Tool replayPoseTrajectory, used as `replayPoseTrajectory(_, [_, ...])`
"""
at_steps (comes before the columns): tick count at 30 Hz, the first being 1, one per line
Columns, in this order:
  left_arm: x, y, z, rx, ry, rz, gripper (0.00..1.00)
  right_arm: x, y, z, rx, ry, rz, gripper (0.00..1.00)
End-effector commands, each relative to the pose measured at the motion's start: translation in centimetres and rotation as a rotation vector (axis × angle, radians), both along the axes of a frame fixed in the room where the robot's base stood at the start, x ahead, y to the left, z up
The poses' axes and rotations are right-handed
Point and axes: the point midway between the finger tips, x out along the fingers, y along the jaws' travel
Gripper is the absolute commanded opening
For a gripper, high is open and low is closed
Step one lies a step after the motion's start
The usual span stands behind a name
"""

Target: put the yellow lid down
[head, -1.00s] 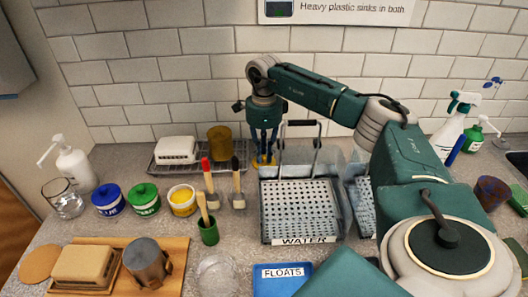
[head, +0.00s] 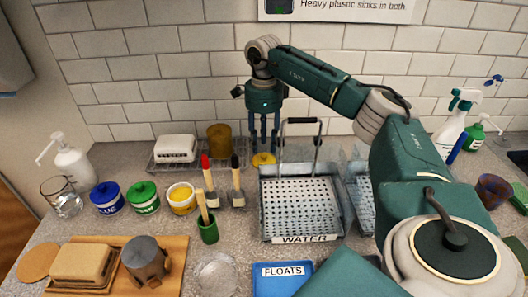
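The yellow lid (head: 263,160) lies flat on the counter near the wall, just left of the water tray's back corner. My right gripper (head: 264,147) points straight down over the lid, its fingers spread and empty, with the fingertips just above it. The yellow pot (head: 182,207) stands uncovered further left, its yellow contents showing, beside the lidded blue pot (head: 108,204) and green pot (head: 144,202). My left gripper is not in view.
The perforated water tray (head: 262,215) with its upright handle stands close to the right of my gripper. A wire rack (head: 160,168) with a white block and a brown cup is to the left. Brushes (head: 209,185) stand in front. The blue floats tray (head: 283,288) is nearer.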

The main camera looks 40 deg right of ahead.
Motion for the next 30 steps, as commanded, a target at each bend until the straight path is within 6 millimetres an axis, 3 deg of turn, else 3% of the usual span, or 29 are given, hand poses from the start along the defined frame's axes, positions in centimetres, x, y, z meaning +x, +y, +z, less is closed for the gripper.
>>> replayPoseTrajectory(6, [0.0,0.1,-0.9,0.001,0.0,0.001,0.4,0.1,0.0,4.8,0.001,-0.005,0.0,0.34])
replayPoseTrajectory(12, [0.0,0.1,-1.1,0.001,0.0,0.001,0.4,0.1,0.0,7.5,0.001,-0.002,0.0,0.34])
replayPoseTrajectory(30, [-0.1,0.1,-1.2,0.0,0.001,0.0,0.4,0.0,0.0,8.2,-0.001,0.001,0.001,0.34])
